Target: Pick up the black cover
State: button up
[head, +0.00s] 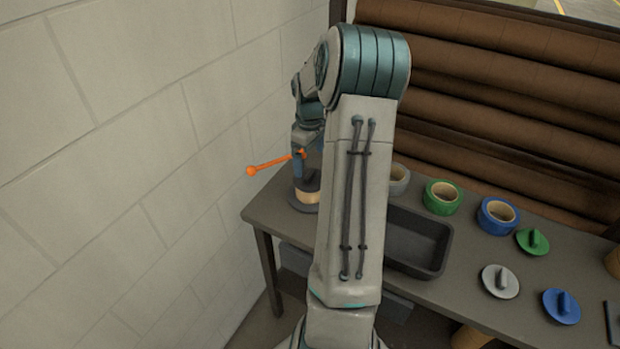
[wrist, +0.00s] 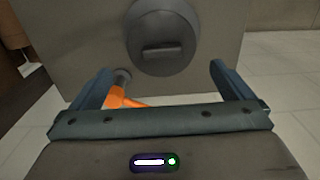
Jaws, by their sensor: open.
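The black cover (wrist: 163,48) is a dark round disc with a short raised bar handle, seen near the top middle of the wrist view.
A dark tray (head: 436,262) is right of my arm on the grey table (head: 462,291). Green tape (head: 430,203), blue tape (head: 485,222), and green (head: 533,241), grey (head: 500,282) and blue (head: 561,307) covers lie further right. A block wall stands close on the left.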

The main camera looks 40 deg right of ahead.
aim_at(310, 173)
jog(key=shift+s+a+f+p, duration=0.1)
jog(key=shift+f+p, duration=0.25)
jog(key=shift+f, duration=1.45)
jog(key=shift+s+f+p, duration=0.1)
jog(key=shift+f+p, duration=0.2)
jog(key=shift+f, duration=1.45)
jog(key=c, duration=0.7)
